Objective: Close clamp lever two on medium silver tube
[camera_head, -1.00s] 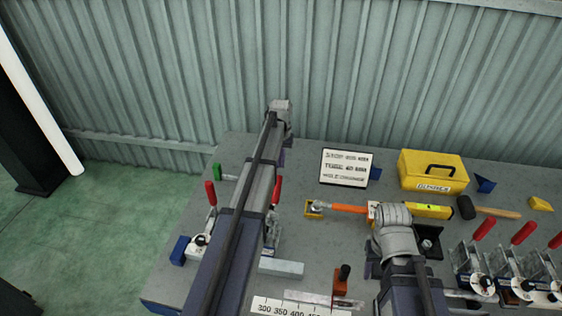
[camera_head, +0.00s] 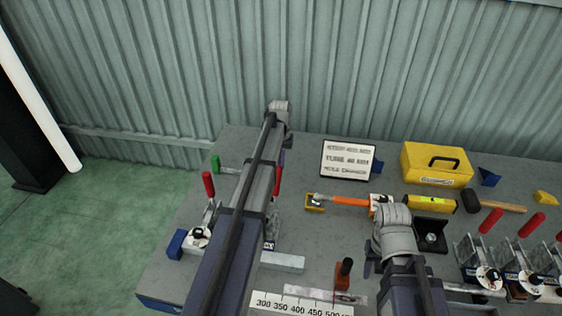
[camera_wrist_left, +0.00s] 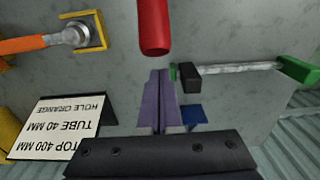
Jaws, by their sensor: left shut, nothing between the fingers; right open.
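A silver tube (camera_head: 283,262) lies on the table at the lower middle, partly hidden by my left arm. A clamp with a red lever (camera_head: 208,185) stands left of the arm, its lever upright. Another red lever (camera_head: 278,180) shows just right of the arm, its clamp mostly hidden. In the left wrist view a red lever handle (camera_wrist_left: 153,28) is close in front of my left gripper (camera_wrist_left: 161,80), apart from it. The purple fingers are shut and empty. My right gripper (camera_head: 369,268) is open at the lower right, its fingers mostly hidden by its wrist.
A row of red-lever clamps (camera_head: 490,221) stands at the right. A green-ended bar (camera_head: 216,164) is at the left, a ruler (camera_head: 300,305) in front.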

